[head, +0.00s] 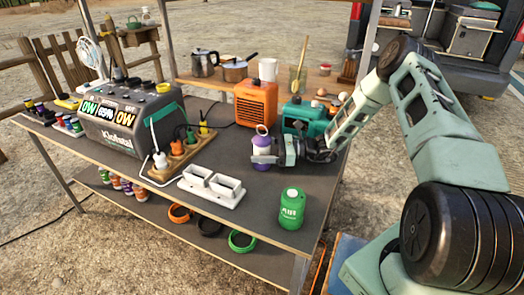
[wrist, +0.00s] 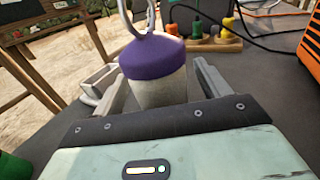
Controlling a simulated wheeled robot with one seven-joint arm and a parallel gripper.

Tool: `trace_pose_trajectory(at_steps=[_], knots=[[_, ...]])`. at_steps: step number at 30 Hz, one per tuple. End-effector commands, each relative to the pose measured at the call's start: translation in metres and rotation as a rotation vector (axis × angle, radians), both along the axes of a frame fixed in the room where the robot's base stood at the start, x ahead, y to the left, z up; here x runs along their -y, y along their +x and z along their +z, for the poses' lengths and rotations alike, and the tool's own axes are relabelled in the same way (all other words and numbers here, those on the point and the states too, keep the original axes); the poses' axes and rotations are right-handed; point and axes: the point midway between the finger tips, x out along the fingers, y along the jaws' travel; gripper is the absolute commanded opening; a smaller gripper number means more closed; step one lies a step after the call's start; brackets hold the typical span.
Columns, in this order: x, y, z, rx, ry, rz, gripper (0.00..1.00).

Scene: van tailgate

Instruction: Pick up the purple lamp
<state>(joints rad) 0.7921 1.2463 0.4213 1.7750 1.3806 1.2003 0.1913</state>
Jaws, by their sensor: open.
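The purple lamp (head: 262,143) stands upright on the grey table, with a purple top, a pale body and a ring handle. In the wrist view the lamp (wrist: 155,62) is between the two fingers of my gripper (wrist: 157,88), its lower part hidden by the gripper's body. My gripper (head: 266,158) is open, level with the lamp's body, reaching in from the right. One finger is on each side of the lamp. A gap shows on the right side; contact on the left cannot be told.
A green canister (head: 292,208) stands near the front edge. An orange heater (head: 256,103) and a teal machine (head: 303,118) stand close behind.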

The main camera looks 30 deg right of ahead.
Motion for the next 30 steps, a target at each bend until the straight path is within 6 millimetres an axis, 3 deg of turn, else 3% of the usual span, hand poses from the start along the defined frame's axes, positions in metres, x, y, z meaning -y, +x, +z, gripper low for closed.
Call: trace_pose_trajectory(at_steps=[3, 11, 17, 26, 30], knots=[[-0.009, 0.006, -0.001, -0.001, -0.001, 0.000, 0.75], [-0.011, 0.007, -0.001, 0.000, -0.001, -0.001, 0.75], [-0.010, 0.007, -0.001, 0.000, -0.001, -0.001, 0.21], [-0.010, 0.007, 0.003, 0.002, 0.000, -0.001, 0.21], [-0.010, 0.007, 0.020, 0.003, -0.001, -0.001, 0.21]])
